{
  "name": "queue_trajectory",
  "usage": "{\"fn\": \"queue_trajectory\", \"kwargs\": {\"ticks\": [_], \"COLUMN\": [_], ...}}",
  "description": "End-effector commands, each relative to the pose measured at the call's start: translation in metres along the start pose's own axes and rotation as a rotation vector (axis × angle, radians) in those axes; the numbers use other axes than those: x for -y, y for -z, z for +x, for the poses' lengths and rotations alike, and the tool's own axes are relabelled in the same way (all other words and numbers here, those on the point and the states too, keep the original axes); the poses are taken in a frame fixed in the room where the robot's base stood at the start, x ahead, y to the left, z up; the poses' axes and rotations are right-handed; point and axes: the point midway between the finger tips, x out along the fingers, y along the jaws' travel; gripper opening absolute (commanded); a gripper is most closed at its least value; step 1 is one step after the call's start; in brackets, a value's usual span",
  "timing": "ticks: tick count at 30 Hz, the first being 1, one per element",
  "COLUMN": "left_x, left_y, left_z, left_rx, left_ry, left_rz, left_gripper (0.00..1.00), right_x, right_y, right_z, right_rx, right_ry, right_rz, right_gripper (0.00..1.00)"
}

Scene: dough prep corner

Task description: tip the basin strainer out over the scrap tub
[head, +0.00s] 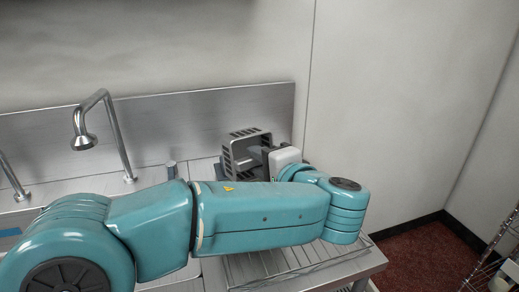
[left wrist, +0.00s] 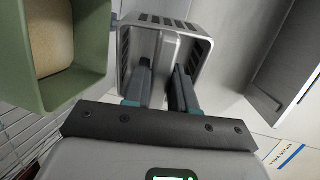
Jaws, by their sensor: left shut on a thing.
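The basin strainer (head: 244,134) is a grey slotted box. In the head view it is above the back of the steel counter, turned on its side with its open face towards me. My left gripper (head: 264,153) is at its right side. In the left wrist view the fingers of my left gripper (left wrist: 164,78) are shut on a bar of the strainer (left wrist: 196,48). I see nothing loose inside it. A green tub (left wrist: 92,68) with a tan mass in it is close to its left in that view. The tub does not show in the head view. My right gripper is out of view.
A steel faucet (head: 108,120) rises at the sink on the left. A wire shelf (head: 492,250) stands at the lower right. A wall closes the back.

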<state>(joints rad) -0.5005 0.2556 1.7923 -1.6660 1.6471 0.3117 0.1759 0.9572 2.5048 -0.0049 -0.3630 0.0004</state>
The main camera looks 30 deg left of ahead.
Motion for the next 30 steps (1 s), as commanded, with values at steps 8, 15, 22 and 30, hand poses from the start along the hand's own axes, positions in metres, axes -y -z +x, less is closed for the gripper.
{"fn": "queue_trajectory", "kwargs": {"ticks": [8, 15, 22, 30], "left_x": [0.006, 0.01, 0.028, 0.041], "left_y": [0.0, 0.0, -0.001, 0.0], "left_z": [-0.001, -0.001, -0.002, -0.002], "left_rx": [0.0, 0.001, 0.003, 0.001], "left_ry": [-0.087, -0.1, -0.253, -0.439], "left_rz": [-0.001, -0.001, -0.003, -0.004], "left_gripper": [0.0, 0.0, 0.0, 0.0], "right_x": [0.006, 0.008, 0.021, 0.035], "right_y": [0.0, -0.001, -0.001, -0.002], "right_z": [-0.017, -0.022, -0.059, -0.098], "right_rx": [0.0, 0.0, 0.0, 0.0], "right_ry": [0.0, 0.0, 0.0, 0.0], "right_rz": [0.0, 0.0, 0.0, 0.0], "right_gripper": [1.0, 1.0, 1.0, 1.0]}}
